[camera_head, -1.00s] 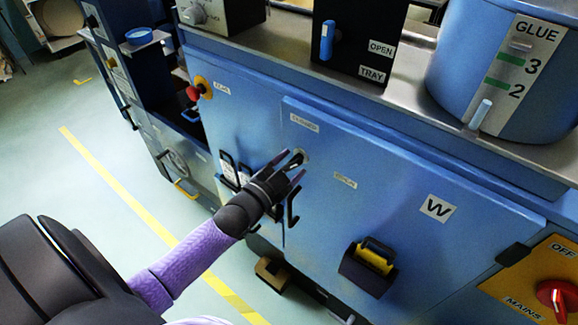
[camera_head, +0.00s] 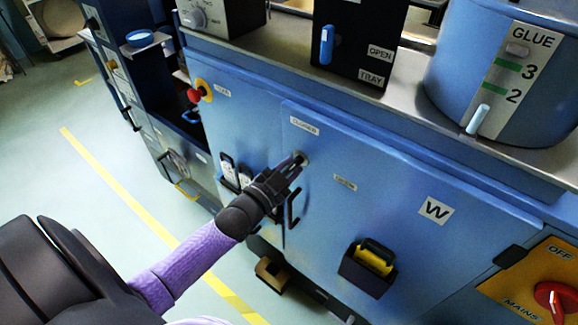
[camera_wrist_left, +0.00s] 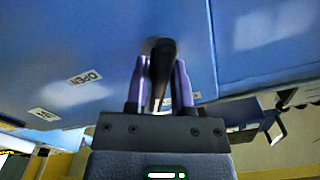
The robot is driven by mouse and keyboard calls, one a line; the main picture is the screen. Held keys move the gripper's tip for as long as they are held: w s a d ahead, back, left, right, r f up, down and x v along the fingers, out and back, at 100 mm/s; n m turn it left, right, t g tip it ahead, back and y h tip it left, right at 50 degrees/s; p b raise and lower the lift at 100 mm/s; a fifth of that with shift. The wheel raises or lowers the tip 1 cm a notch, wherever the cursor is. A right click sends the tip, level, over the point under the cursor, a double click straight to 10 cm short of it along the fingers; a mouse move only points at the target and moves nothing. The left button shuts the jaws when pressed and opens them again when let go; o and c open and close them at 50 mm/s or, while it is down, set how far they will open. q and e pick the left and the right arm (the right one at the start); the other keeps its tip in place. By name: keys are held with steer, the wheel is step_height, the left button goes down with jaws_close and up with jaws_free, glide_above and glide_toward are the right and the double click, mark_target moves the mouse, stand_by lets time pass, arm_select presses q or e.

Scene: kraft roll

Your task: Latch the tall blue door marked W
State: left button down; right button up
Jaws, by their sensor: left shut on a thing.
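The blue door (camera_head: 400,188) marked W fills the middle right of the head view and looks shut or nearly so. Its latch (camera_head: 303,158) is near the upper left corner, between a CLOSED label (camera_head: 304,126) above and an OPEN label (camera_head: 345,183) to the lower right. My left gripper (camera_head: 298,164) is shut on the latch. In the left wrist view its two purple fingers (camera_wrist_left: 164,88) press on a dark latch lever (camera_wrist_left: 162,60), and the OPEN label (camera_wrist_left: 85,78) is to the left. The fingers partly hide the latch. My right gripper is not in view.
A dark door handle (camera_head: 292,208) is just below my left gripper. A black holder (camera_head: 367,268) with a yellow item hangs on the door. A red mains switch (camera_head: 555,297) is at lower right, a red button (camera_head: 194,95) at upper left. Floor at left is clear.

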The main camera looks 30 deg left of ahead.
arm_select(q)
steer(key=n+p, duration=0.1)
steer(key=n, duration=0.2)
steer(key=shift+n, duration=1.3)
steer(key=shift+n, duration=0.3)
steer(key=c, duration=0.5)
jaws_free()
steer(key=shift+s, duration=0.15)
steer(key=s, duration=0.3)
steer(key=s+p, duration=0.1)
steer(key=s, duration=0.2)
steer(key=s+p, duration=0.1)
steer(key=s, duration=0.2)
steer(key=shift+s+a, duration=0.35)
